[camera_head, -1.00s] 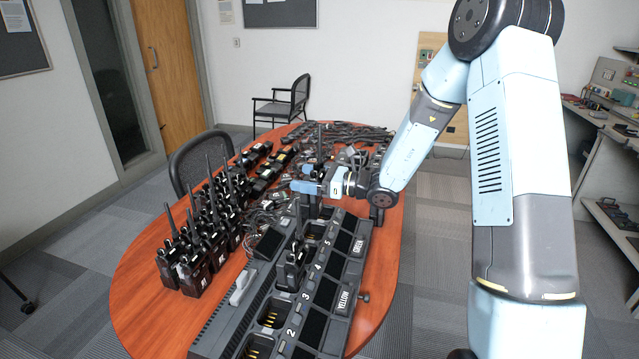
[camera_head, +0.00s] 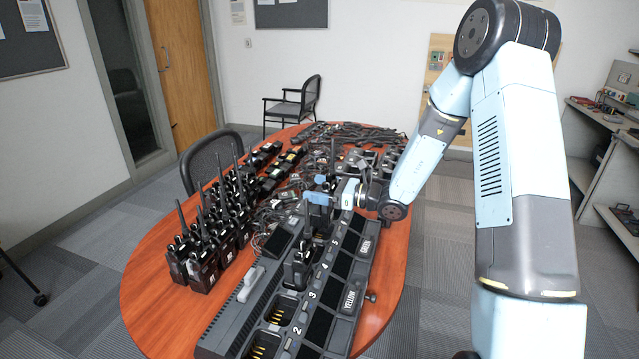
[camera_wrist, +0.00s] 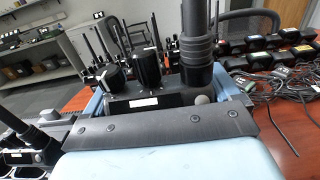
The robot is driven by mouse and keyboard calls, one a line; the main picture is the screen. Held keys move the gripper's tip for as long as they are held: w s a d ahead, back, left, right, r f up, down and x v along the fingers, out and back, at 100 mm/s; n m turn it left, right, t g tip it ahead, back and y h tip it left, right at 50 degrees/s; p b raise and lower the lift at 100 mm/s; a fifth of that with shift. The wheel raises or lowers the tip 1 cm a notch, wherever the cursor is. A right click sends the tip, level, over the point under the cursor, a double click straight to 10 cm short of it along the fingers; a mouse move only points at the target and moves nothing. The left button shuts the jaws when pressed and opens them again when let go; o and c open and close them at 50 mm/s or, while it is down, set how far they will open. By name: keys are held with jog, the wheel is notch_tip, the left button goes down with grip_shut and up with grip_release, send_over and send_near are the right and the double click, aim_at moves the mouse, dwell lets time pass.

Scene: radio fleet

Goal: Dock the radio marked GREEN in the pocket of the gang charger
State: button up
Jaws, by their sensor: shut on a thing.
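My gripper (camera_head: 320,198) is shut on a black radio (camera_wrist: 150,92), with blue finger parts on both sides of it in the wrist view. The held radio has top knobs, a thick antenna and a pale label too small to read. In the head view my gripper is over the far part of the dark gang charger (camera_head: 225,338), near number 5. The held radio's lower end is mostly hidden there, so I cannot tell whether it touches a pocket. A GREEN label (camera_head: 366,247) is on the charger's right side. Another radio (camera_head: 299,267) stands in a nearer pocket.
Several upright radios (camera_head: 205,255) stand on the table's left. Tangled cables (camera_head: 275,215) and more gear lie left of and beyond the charger. A YELLOW label (camera_head: 349,300) marks a nearer position. Open pockets (camera_head: 262,345) show at the near end.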

aim_at(319, 209)
jog(key=shift+f, duration=1.1)
jog(key=shift+a+f, duration=0.15)
jog(key=shift+f, duration=2.1)
dwell(1.4)
jog(key=o, duration=1.1)
jog(key=shift+s, duration=0.1)
jog(key=v, duration=1.3)
jog(key=shift+d, duration=0.45)
